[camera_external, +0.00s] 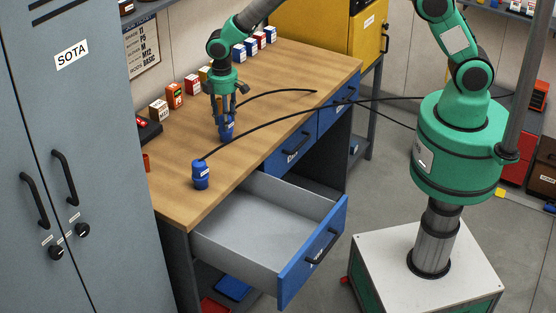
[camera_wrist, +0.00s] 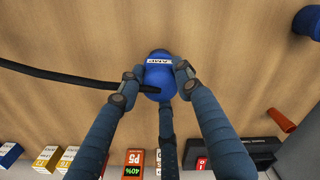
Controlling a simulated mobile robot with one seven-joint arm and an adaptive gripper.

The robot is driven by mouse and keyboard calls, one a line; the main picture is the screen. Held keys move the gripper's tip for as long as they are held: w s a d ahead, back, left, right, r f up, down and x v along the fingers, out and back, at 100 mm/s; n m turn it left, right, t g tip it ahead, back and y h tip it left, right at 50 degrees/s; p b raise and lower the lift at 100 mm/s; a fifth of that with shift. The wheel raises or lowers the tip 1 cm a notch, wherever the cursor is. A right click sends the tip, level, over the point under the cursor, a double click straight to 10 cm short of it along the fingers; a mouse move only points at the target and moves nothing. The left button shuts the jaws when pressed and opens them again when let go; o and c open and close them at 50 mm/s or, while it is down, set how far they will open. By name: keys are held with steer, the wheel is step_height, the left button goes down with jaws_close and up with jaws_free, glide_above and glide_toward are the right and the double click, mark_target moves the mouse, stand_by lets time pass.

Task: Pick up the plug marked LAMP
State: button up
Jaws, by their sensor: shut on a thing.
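A blue plug (camera_external: 227,130) stands on the wooden workbench, and my gripper (camera_external: 224,112) is shut on it from above. In the wrist view the same plug (camera_wrist: 158,72) sits between my gripper's fingers (camera_wrist: 158,80), with a black cable running off it to the left.
The workbench (camera_external: 290,75) has several small boxes (camera_external: 193,84) along its back edge. An open, empty drawer (camera_external: 265,225) juts out below the front. Black cables (camera_external: 290,118) cross the bench towards the right.

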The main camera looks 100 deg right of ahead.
steer(key=shift+r, duration=0.15)
steer(key=shift+w+r, duration=0.1)
steer(key=shift+r, duration=1.35)
steer(key=shift+s+a+r, duration=0.1)
steer(key=shift+s+r, duration=0.1)
steer(key=shift+s, duration=0.15)
steer(key=s+a, duration=0.2)
steer(key=s, duration=0.5)
steer(key=s+a+r, duration=0.1)
steer(key=s+a, duration=0.1)
steer(key=s, duration=0.5)
steer(key=shift+s+a+r, duration=0.2)
steer(key=shift+s+a, duration=0.15)
steer(key=shift+a, duration=0.05)
